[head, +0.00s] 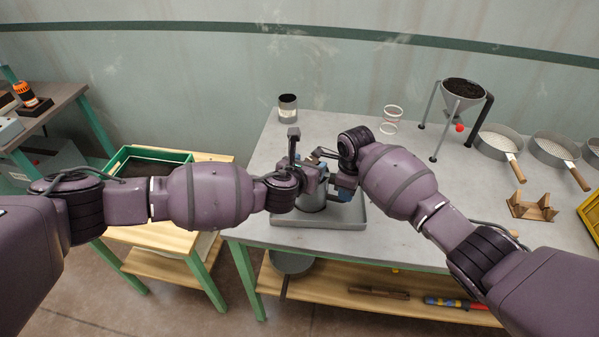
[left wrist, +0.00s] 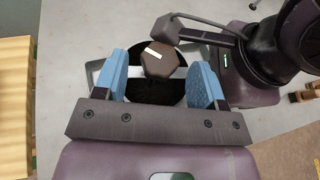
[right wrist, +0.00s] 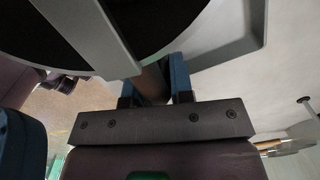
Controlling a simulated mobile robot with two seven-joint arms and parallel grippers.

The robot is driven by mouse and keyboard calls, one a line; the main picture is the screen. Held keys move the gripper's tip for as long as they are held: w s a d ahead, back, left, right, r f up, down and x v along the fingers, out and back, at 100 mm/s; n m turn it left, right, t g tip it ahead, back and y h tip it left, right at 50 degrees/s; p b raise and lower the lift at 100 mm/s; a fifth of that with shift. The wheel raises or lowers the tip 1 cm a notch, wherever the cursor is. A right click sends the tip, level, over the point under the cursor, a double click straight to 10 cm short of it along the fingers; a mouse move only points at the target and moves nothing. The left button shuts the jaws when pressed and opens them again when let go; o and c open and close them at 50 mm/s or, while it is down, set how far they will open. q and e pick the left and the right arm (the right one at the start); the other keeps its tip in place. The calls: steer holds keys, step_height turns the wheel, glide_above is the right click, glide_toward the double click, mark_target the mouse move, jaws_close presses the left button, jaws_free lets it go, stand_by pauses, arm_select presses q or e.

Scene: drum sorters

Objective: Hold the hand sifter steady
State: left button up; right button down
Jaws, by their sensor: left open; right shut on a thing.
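The hand sifter (head: 312,200) is a grey round can, upright over a shallow grey tray (head: 346,222) at the table's front edge. Arms partly hide it in the head view. The left wrist view shows its dark inside, a pale crossbar and a brown hexagonal knob (left wrist: 158,62) with a white mark. My left gripper (head: 304,178) is open above the can, its blue fingers on either side of the knob, apart from it. My right gripper (right wrist: 154,82) is shut on the sifter's dark side handle, close beside the can's wall.
A dark-filled cup (head: 287,108), clear rings (head: 391,120) and a funnel on a stand (head: 463,95) are at the back. Several wood-handled sieves (head: 498,143) and a wooden cradle (head: 532,207) lie right. A green-rimmed box (head: 150,160) stands on the left bench.

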arm_select(q)
steer(key=v, duration=1.1)
steer(key=shift+s, duration=0.2)
steer(key=shift+a+r, duration=0.1)
steer(key=shift+r, duration=0.05)
